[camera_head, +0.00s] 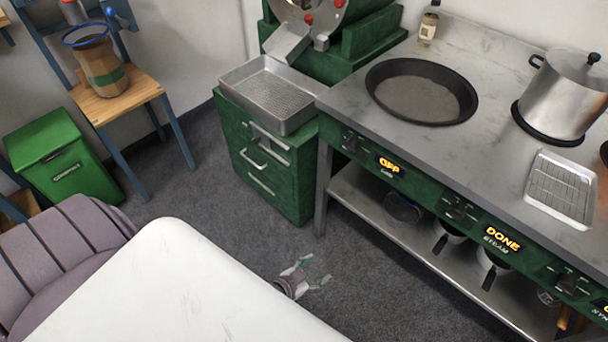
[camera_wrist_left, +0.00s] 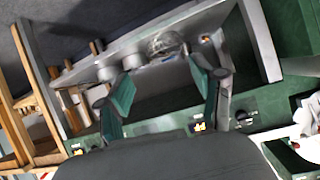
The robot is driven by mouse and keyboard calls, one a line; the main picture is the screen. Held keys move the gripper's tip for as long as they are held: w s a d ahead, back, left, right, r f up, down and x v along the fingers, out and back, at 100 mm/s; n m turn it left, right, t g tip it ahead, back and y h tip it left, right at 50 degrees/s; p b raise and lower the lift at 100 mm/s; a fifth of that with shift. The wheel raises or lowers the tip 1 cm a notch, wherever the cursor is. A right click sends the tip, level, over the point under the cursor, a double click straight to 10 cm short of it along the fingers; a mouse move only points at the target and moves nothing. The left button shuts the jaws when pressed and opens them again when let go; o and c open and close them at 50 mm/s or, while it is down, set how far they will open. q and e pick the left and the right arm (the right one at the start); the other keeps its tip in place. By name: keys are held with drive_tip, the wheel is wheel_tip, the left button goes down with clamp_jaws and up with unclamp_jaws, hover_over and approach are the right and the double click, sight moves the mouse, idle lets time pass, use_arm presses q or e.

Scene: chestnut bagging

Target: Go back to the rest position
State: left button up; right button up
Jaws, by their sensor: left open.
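My right gripper is in neither view.
A steel counter (camera_head: 335,100) with a dark round pan (camera_head: 420,92), a lidded pot (camera_head: 565,95) and a wire rack (camera_head: 560,188) stands at right. A green cabinet (camera_head: 262,190) bears a metal tray (camera_head: 270,92). A sack (camera_head: 100,65) and green bin (camera_head: 62,155) are left. Carpet (camera_head: 200,180) between is clear.

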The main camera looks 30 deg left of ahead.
use_arm(q)
drive_tip(key=shift+s+a+f, duration=0.35)
idle(0.3)
drive_tip(key=shift+f, duration=0.1)
drive_tip(key=s+a+f+g+y, duration=0.1)
drive_tip(key=s+f+g, duration=0.2)
drive_tip(key=s+f, duration=0.3)
drive_tip(key=s+a+f+n+g+y, duration=0.1)
drive_tip(key=s+f+g, duration=0.3)
drive_tip(key=s, duration=1)
drive_tip(key=s+a+f+g, duration=0.1)
drive_tip(key=s+f+g, duration=0.3)
drive_tip(key=s+f, duration=0.4)
drive_tip(key=shift+s+a+f+n+y, duration=0.3)
drive_tip(key=shift+s+y, duration=0.1)
drive_tip(key=shift+s, duration=0.85)
